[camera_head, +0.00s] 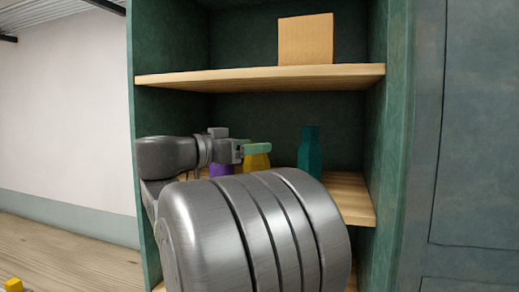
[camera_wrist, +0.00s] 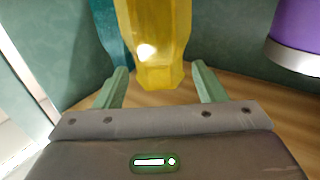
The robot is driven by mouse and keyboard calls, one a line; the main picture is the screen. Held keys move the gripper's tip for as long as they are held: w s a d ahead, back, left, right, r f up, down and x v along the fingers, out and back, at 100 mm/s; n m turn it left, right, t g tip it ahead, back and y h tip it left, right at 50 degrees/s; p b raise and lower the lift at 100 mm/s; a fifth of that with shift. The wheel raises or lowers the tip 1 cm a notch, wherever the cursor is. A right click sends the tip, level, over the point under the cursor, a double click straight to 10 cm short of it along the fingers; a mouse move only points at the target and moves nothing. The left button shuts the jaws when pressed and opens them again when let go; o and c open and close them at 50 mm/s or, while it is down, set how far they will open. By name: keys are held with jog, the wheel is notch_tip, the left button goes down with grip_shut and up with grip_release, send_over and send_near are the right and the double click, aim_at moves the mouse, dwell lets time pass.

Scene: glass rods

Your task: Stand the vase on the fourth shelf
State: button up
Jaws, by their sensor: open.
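A yellow faceted vessel (camera_head: 257,163) stands on the middle of the visible shelves; it also shows in the wrist view (camera_wrist: 153,40). A teal bottle-shaped vessel (camera_head: 311,155) stands to its right and shows behind it in the wrist view (camera_wrist: 106,35). A purple vessel (camera_head: 221,170) is to the left, partly hidden by my arm; the wrist view shows it with a pale base (camera_wrist: 300,30). I cannot tell which is the task's vase. My gripper (camera_head: 257,148) is open at the yellow vessel, its green fingers (camera_wrist: 160,68) on either side. Contact is not clear.
The upper wooden shelf (camera_head: 230,77) holds an orange-tan box (camera_head: 305,40) right of centre; its left part is bare. Green cabinet walls (camera_head: 396,150) enclose the shelves. My arm hides much of the lower area. A yellow object (camera_head: 14,285) shows at bottom left.

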jog(key=b+v, duration=0.1)
jog(key=v, duration=0.8)
jog(key=shift+b, duration=0.4)
